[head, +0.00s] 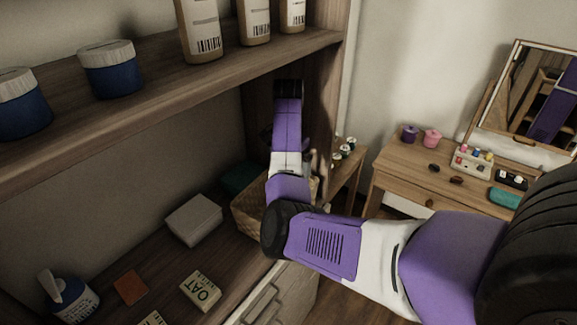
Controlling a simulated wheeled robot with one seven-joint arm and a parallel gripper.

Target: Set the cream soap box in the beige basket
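A cream box lettered OAT (200,290) lies on the lower wooden surface at the bottom left. A second cream box (152,318) is cut off by the bottom edge, so I cannot tell what it is. The beige woven basket (246,222) stands to the right and farther back on the same surface, largely hidden behind my arm. My purple and white arm reaches in from the right, crosses in front of the basket and bends up toward the shelf. My gripper's fingers cannot be made out, and whether it holds anything does not show.
An upper shelf (150,95) with blue jars and labelled bottles overhangs the surface. A white stack (194,219), an orange-brown block (130,287) and a blue pump bottle (70,297) stand near the OAT box. A dressing table (395,168) with a mirror is at right.

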